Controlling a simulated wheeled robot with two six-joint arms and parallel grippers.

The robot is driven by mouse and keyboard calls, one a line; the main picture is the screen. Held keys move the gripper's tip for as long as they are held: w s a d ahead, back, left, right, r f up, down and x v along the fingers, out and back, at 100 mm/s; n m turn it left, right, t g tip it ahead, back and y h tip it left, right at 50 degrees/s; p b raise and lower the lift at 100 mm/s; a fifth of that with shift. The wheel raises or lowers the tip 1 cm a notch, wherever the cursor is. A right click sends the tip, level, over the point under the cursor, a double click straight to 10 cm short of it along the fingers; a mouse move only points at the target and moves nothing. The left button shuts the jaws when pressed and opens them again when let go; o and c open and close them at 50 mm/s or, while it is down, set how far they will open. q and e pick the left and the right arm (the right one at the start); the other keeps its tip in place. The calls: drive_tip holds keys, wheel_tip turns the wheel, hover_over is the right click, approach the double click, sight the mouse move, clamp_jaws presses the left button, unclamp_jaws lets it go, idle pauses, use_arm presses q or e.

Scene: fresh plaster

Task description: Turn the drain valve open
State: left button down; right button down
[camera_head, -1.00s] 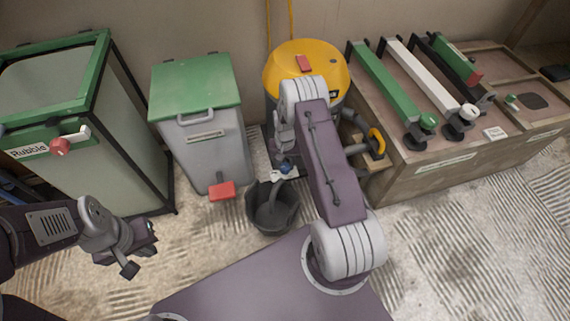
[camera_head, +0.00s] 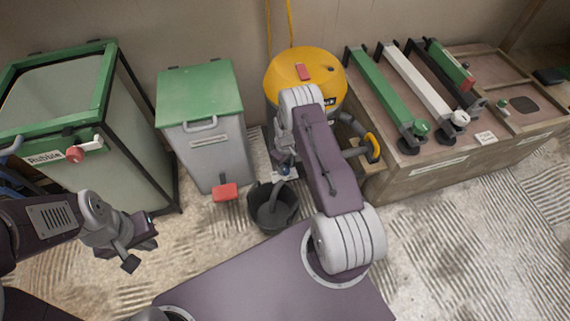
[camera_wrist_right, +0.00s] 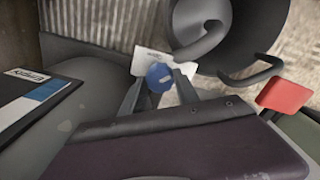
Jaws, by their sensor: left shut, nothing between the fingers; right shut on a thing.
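The drain valve shows as a blue knob (camera_wrist_right: 158,77) low on the yellow-topped vacuum, in front of a white tag (camera_wrist_right: 148,59). My right gripper (camera_wrist_right: 157,88) is shut on the blue knob, one finger on each side. In the head view the knob is small and partly hidden by my right arm, beside the vacuum (camera_head: 310,66). My left gripper (camera_head: 143,254) is shut and empty at the lower left, far from the valve.
A black bucket (camera_head: 287,217) stands on the floor below the valve. A grey bin with green lid (camera_head: 199,92) and red pedal (camera_head: 225,193) is to its left. A green-framed rubble container (camera_head: 133,148) is further left. A wooden bench (camera_head: 440,171) stands at right.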

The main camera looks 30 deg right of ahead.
sight(285, 168)
drive_tip(key=n+p, duration=0.1)
drive_tip(key=n, duration=0.3)
drive_tip(key=shift+n, duration=0.3)
drive_tip(key=n+p, duration=0.1)
drive_tip(key=n, duration=0.3)
drive_tip(key=shift+n, duration=0.4)
drive_tip(key=c, duration=0.9)
unclamp_jaws()
wheel_tip(285, 168, up, 9)
drive_tip(key=p, duration=0.5)
